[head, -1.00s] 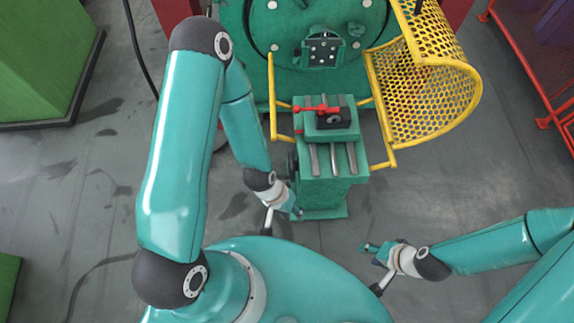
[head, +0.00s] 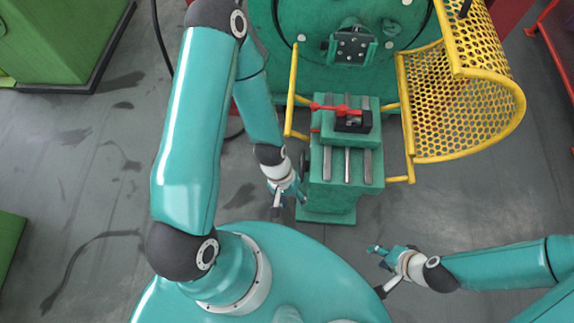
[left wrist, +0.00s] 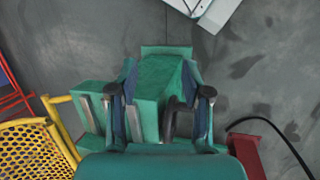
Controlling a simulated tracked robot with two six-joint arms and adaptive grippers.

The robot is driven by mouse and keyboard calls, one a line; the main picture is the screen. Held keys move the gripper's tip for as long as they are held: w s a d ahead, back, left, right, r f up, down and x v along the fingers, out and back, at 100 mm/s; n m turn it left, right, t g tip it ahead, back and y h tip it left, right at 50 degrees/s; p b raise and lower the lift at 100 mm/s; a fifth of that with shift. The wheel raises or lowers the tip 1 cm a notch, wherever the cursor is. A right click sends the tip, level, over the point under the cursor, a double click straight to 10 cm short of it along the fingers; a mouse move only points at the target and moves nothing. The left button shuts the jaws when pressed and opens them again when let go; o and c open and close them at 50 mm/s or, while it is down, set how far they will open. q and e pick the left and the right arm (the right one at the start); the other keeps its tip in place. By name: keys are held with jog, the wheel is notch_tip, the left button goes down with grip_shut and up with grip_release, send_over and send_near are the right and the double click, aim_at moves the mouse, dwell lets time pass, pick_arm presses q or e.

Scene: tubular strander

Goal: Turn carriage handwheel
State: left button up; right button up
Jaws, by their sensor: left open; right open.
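The green carriage (head: 345,165) stands ahead of me at the machine's front, with a tool block and a red lever (head: 335,108) on top. A dark, round part that looks like the handwheel (head: 304,163) shows as a sliver on the carriage's left side. It also shows in the left wrist view (left wrist: 180,122), near the right finger. My left gripper (head: 296,190) is open and empty beside the carriage's left side. In the left wrist view its fingers (left wrist: 162,98) are spread, with the carriage behind them. My right gripper (head: 377,251) is open and empty, right of and nearer than the carriage.
A yellow mesh guard (head: 455,100) swings out right of the carriage, and a yellow rail (head: 292,95) stands at its left. A green cabinet (head: 50,40) is at the far left.

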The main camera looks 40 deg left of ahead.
pick_arm(q)
jog(key=s+a+f+n+h+b, duration=0.1)
jog(key=a+f+n+h+b, duration=0.25)
jog(key=f+n+b, duration=0.4)
jog(key=a+f+n+h+b, duration=0.3)
jog(key=a+f+n+b, duration=0.35)
jog(key=b, duration=0.65)
jog(key=w+a+n+t+h+b, duration=0.2)
jog(key=a+n+t+h+b, duration=0.3)
jog(key=a+n+t+b, duration=0.7)
jog(key=w+d+m+b, duration=0.1)
jog(key=w+d+b, duration=0.1)
jog(key=w+d, duration=0.1)
jog(key=w+d+m+g+b, duration=0.1)
jog(key=w+d+b, duration=0.1)
jog(key=d, duration=0.3)
jog(key=w+d+m+g+b, duration=0.1)
jog(key=w+d+b, duration=0.2)
jog(key=d, duration=0.2)
jog(key=shift+w+f+m, duration=0.3)
jog(key=shift+f, duration=0.1)
jog(key=shift+c, duration=0.2)
